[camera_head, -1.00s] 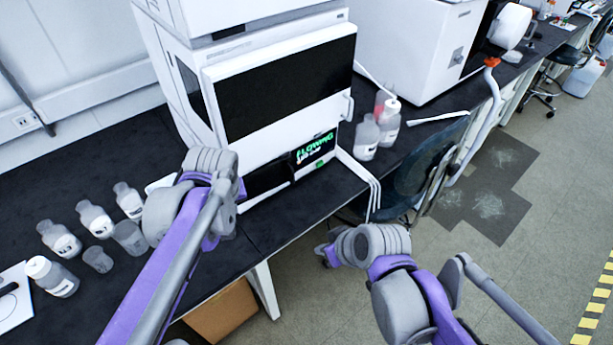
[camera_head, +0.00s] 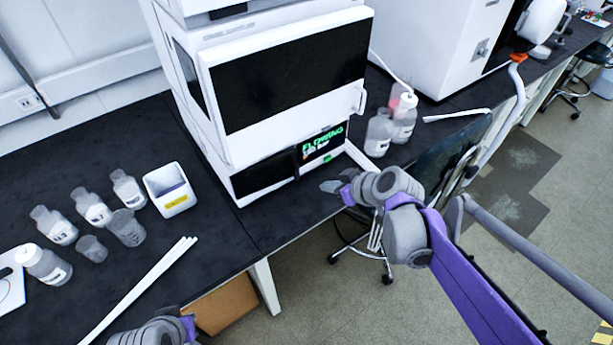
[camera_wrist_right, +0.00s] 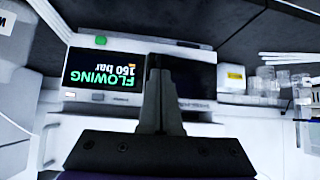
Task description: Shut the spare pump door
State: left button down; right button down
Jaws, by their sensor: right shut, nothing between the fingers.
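The bottom unit of the white instrument stack has a dark front panel (camera_head: 262,178) and a lit display (camera_head: 322,143). In the right wrist view the display (camera_wrist_right: 98,70) appears upside down, reading "FLOWING 150 bar", beside the dark panel (camera_wrist_right: 195,78). I cannot tell which panel is the spare pump door or whether it stands open. My right gripper (camera_head: 328,186) is shut and empty, low in front of this unit. In the right wrist view its fingers (camera_wrist_right: 160,62) overlap the unit's front; contact is unclear. My left wrist shows at the bottom edge; its fingers are hidden.
A large dark-fronted unit (camera_head: 290,80) sits above. Bottles (camera_head: 380,132) stand right of the stack. A white bin (camera_head: 171,190), several bottles (camera_head: 92,208) and long white rods (camera_head: 140,290) are on the left bench. A stool (camera_head: 385,275) stands below the bench edge.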

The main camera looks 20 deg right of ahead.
jog(key=w+a+f, duration=0.3)
jog(key=w+f, duration=0.1)
jog(key=w, duration=0.4)
jog(key=shift+a+f+b, duration=0.35)
jog(key=shift+w, duration=0.1)
jog(key=w, duration=0.2)
jog(key=shift+w+d, duration=0.1)
jog(key=shift+w, duration=0.2)
jog(key=shift+s, duration=0.1)
